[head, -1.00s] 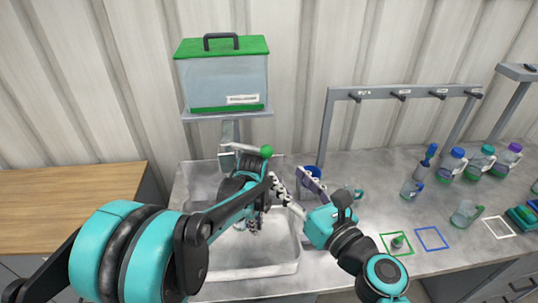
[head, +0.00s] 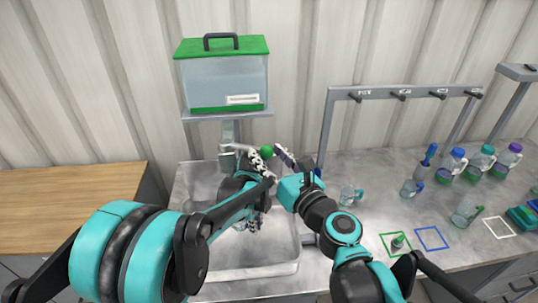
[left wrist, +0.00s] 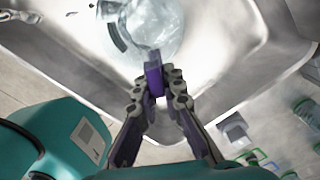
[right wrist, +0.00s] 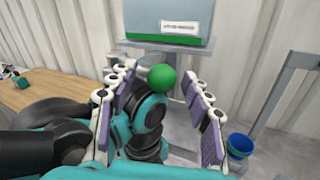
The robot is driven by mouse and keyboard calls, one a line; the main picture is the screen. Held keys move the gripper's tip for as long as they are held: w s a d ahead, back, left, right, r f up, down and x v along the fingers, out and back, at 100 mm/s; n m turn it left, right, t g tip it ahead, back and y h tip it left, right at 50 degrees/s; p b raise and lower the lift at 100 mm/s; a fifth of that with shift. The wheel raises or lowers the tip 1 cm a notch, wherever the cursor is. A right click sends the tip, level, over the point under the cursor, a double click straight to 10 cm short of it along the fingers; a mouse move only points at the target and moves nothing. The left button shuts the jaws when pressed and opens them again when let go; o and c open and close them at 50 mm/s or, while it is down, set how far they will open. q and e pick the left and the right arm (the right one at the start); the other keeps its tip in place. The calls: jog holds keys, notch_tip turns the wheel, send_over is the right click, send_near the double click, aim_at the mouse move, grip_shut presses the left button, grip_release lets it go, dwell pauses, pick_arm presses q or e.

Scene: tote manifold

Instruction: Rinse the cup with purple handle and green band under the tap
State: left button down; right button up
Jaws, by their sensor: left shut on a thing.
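My left gripper (head: 254,222) is low inside the sink (head: 270,268), mostly hidden behind its own arm in the head view. In the left wrist view it (left wrist: 155,92) is shut on the purple handle (left wrist: 153,77) of a clear cup (left wrist: 155,28); the cup is over the sink basin. I cannot make out a green band. The tap's green ball knob (head: 267,151) is above the sink. My right gripper (head: 274,154) is open around it; in the right wrist view the knob (right wrist: 161,78) appears between the fingers, without clear contact. Water flow cannot be told.
A green-lidded tank (head: 222,78) stands on a shelf above the tap. A blue container (right wrist: 240,145) is right of the sink. Clear cups (head: 348,195), capped bottles (head: 480,162) and coloured outlines (head: 432,238) are on the right counter. A hook rack (head: 400,92) stands behind.

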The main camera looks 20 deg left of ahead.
grip_shut()
jog(key=shift+w+r+n+g+y, duration=0.1)
jog(key=shift+w+n+g+y, duration=0.4)
jog(key=shift+w+g, duration=0.25)
jog(key=shift+s, duration=0.15)
jog(key=shift+o, duration=1.6)
grip_release()
jog(key=shift+a, duration=0.1)
jog(key=v, duration=1.2)
